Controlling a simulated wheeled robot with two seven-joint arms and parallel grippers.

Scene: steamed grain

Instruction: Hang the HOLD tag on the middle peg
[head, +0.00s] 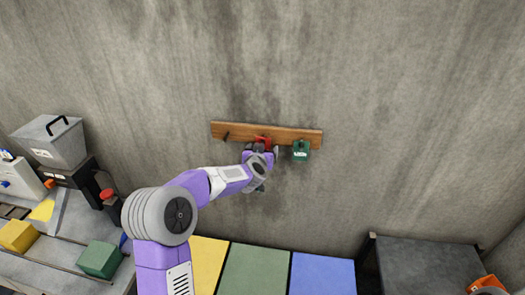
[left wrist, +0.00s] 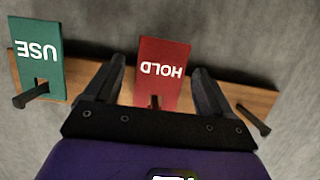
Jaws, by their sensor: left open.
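The red HOLD tag (left wrist: 164,62) is at the middle peg (left wrist: 155,101) of the wooden peg board; the peg shows at the tag's slot in the left wrist view, where the lettering is upside down. In the head view the red tag (head: 263,140) is partly hidden by my left gripper (head: 261,154). In the left wrist view my left gripper (left wrist: 160,88) is open, one finger on each side of the tag, with gaps between. The wooden board (head: 285,133) is fixed to the wall. My right gripper is not in view.
A green USE tag (head: 301,150) hangs on the right peg. The left peg (head: 226,136) is bare. Below are yellow, green and blue panels (head: 322,273) and a dark table (head: 425,262). A grey lidded bin (head: 50,143) and colored blocks stand at left.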

